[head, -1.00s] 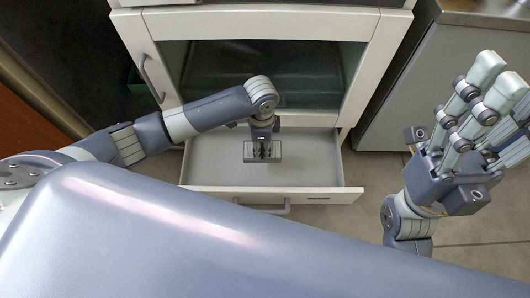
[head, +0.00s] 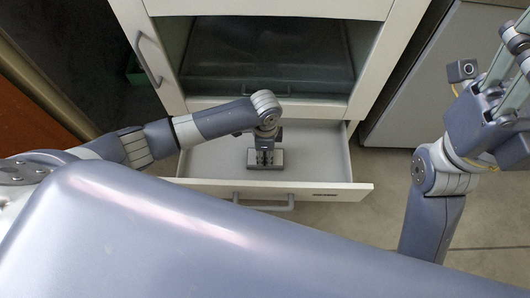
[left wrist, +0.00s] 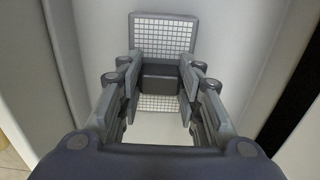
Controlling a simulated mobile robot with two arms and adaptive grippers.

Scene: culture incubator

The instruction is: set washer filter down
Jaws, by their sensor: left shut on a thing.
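The washer filter (left wrist: 163,34) is a grey-framed plate with white mesh and a darker grey block in its middle. My left gripper (left wrist: 160,85) has its fingers shut on this block in the left wrist view. In the head view the gripper (head: 265,157) points down into the open drawer (head: 215,160), with the filter (head: 252,160) under it near the drawer's front wall. I cannot tell whether the filter touches the drawer floor. My right gripper (head: 508,80) is at the right edge of the head view, with its fingertips cut off.
The white cabinet (head: 387,55) with a dark glass window (head: 265,50) stands above and behind the drawer. The drawer floor is bare on both sides of the filter. A grey cabinet (head: 412,90) stands at the right, with open floor (head: 375,215) before it.

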